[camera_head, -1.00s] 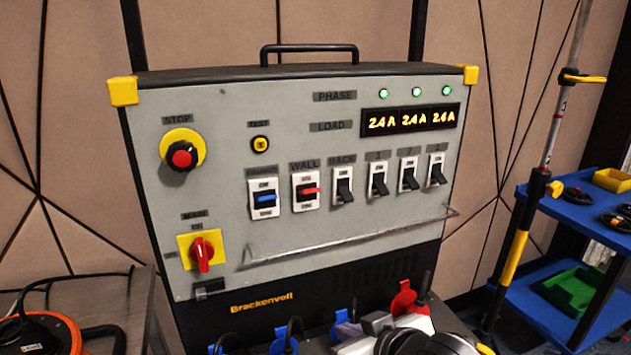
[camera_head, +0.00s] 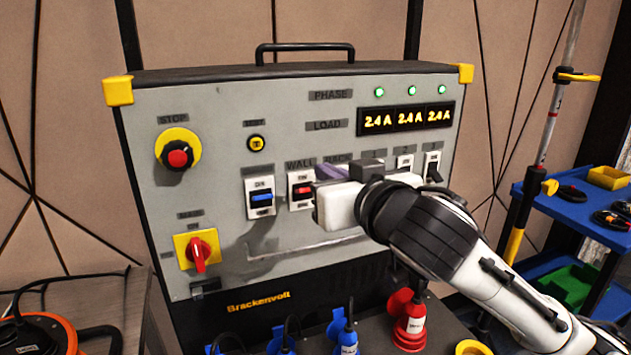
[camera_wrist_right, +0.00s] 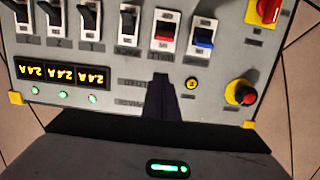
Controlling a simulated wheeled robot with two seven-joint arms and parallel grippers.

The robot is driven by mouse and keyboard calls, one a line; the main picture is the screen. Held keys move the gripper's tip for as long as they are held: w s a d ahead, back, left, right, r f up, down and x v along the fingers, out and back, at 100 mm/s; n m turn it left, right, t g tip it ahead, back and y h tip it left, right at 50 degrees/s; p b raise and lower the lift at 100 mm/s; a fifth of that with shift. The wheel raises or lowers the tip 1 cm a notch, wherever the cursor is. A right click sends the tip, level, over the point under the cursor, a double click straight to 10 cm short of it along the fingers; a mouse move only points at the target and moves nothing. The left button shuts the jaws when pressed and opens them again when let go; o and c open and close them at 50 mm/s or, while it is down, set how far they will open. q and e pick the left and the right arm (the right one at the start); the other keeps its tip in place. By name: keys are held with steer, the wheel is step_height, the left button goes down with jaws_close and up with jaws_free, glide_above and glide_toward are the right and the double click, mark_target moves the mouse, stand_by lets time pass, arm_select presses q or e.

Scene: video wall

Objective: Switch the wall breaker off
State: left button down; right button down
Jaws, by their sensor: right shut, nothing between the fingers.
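The wall breaker (camera_head: 302,190) has a red lever under the WALL label on the grey panel, between the blue-levered breaker (camera_head: 262,198) and black-levered ones. It also shows in the right wrist view (camera_wrist_right: 164,32), where the panel appears upside down. My right gripper (camera_head: 322,173) is shut and empty, in front of the panel just right of the wall breaker. In the right wrist view its dark fingers (camera_wrist_right: 161,78) end near the breaker's label side; I cannot tell whether they touch. The lever's exact position is hard to tell. My left gripper is not in view.
A red STOP button (camera_head: 178,156) and a red rotary switch (camera_head: 198,252) sit at the panel's left. A metal rail (camera_head: 300,247) crosses below the breakers. The load display (camera_head: 405,119) reads 2.4 A three times; three green phase lights glow. Plugs (camera_head: 410,320) stand below.

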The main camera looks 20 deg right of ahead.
steer(key=p, duration=0.1)
glide_above(305, 190)
steer(key=shift+d+f, duration=0.4)
steer(key=shift+f, duration=0.2)
steer(key=f, duration=0.1)
steer(key=s+f, duration=0.1)
steer(key=f, duration=0.1)
steer(key=shift+s, duration=0.1)
steer(key=shift+s+f, duration=0.2)
steer(key=shift+f, duration=0.25)
